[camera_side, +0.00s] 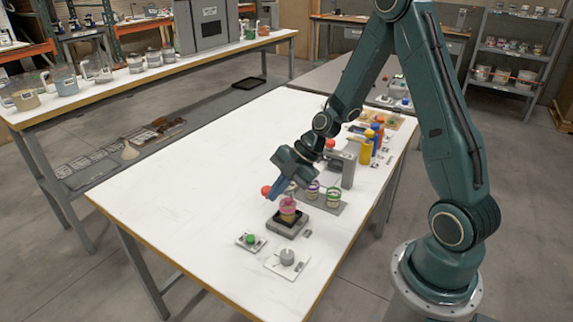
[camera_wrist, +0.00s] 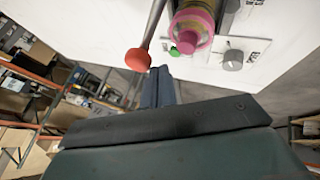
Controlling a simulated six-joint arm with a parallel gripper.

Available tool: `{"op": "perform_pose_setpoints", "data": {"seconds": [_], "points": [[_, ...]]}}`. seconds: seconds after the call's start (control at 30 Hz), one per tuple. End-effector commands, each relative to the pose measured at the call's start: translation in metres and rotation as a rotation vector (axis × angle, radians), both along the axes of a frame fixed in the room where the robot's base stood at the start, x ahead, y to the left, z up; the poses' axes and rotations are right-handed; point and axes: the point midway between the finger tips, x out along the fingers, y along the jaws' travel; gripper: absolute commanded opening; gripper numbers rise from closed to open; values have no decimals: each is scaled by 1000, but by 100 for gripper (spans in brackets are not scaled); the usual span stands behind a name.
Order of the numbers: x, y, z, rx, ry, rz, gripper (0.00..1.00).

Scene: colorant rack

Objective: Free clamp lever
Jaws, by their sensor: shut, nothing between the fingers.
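The clamp lever shows in the wrist view as a thin metal rod with a red-orange knob (camera_wrist: 138,59), just left of my fingertips. In the side view the red knob (camera_side: 266,190) is at the left of my gripper (camera_side: 279,189). My gripper, also in the wrist view (camera_wrist: 160,72), has its blue fingers together with nothing between them. The fingertips look close to the knob; I cannot tell if they touch it. A cup with a pink rim (camera_side: 287,207) sits on a dark square base (camera_side: 287,227) below my gripper. The lever's pivot is hidden.
A green button (camera_side: 250,239) and a grey dial (camera_side: 287,256) are on plates near the front. Jars with purple (camera_side: 312,188) and green (camera_side: 333,194) rims stand on a grey tray right of my gripper. Coloured bottles (camera_side: 366,150) stand behind. The table's left side is clear.

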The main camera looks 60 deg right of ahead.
Motion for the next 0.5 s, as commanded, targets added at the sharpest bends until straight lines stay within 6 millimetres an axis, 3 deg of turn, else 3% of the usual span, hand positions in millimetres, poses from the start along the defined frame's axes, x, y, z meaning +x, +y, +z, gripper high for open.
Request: {"op": "perform_pose_setpoints", "data": {"seconds": [0.23, 0.5], "points": [[10, -1, 0, -1, -1, -1, 0], [18, -2, 0, -2, -1, -272, 0]]}}
